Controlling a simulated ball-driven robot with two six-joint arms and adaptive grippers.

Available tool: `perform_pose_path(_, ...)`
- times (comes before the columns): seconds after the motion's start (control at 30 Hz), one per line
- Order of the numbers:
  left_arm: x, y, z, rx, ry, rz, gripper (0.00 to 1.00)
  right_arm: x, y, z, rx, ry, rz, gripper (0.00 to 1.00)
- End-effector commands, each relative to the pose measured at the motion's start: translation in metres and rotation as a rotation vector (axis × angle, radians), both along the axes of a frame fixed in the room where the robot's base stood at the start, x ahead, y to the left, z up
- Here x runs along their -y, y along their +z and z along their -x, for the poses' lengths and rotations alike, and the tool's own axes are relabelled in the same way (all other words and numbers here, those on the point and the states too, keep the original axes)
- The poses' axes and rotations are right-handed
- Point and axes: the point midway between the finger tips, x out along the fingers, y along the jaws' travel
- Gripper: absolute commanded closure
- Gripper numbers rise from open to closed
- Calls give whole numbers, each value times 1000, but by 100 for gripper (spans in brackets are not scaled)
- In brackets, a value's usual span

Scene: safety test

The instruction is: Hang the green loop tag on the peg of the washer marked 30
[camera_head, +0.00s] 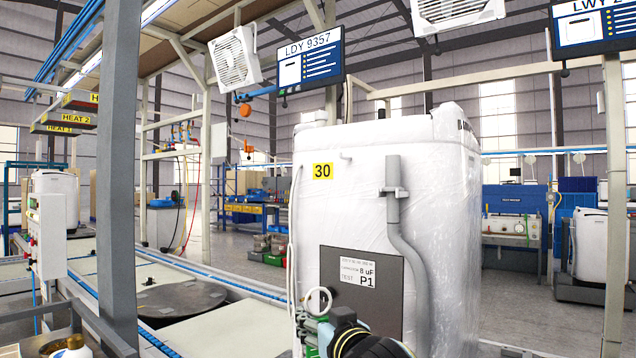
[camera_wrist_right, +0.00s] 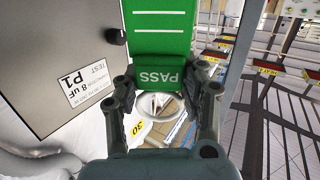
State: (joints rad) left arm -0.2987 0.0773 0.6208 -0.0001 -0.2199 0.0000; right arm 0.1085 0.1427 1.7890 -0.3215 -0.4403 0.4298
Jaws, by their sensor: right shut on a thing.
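The white, film-wrapped washer (camera_head: 440,250) bears a yellow 30 label (camera_head: 323,171). A small pale peg (camera_head: 346,156) sticks out right of the label, near the top. My right gripper (camera_head: 338,338) is low in front of the washer, well below the peg. It is shut on the green loop tag (camera_head: 326,338), whose white loop (camera_head: 319,289) stands up beside the washer's lower left edge. In the right wrist view, the tag (camera_wrist_right: 163,38) reads PASS and its loop (camera_wrist_right: 141,116) lies between the fingers (camera_wrist_right: 165,92). My left gripper is out of view.
A grey panel (camera_head: 335,300) with a P1 label is on the washer's front. A grey hose (camera_head: 407,250) runs down its right side. A grey post (camera_head: 118,160) stands at left. A dark round plate (camera_head: 180,300) lies on the line.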

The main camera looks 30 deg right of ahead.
Motion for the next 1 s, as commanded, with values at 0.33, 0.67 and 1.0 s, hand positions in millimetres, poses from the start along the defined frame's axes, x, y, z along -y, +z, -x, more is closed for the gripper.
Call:
perform_pose_path(0.33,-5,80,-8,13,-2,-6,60,33,164,-49,-69,-707,-33,82)
perform_pose_path(0.67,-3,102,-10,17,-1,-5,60,17,266,-36,-107,-1021,-50,82)
perform_pose_path(1.0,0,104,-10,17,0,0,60,26,271,-38,-111,-1044,-50,82)
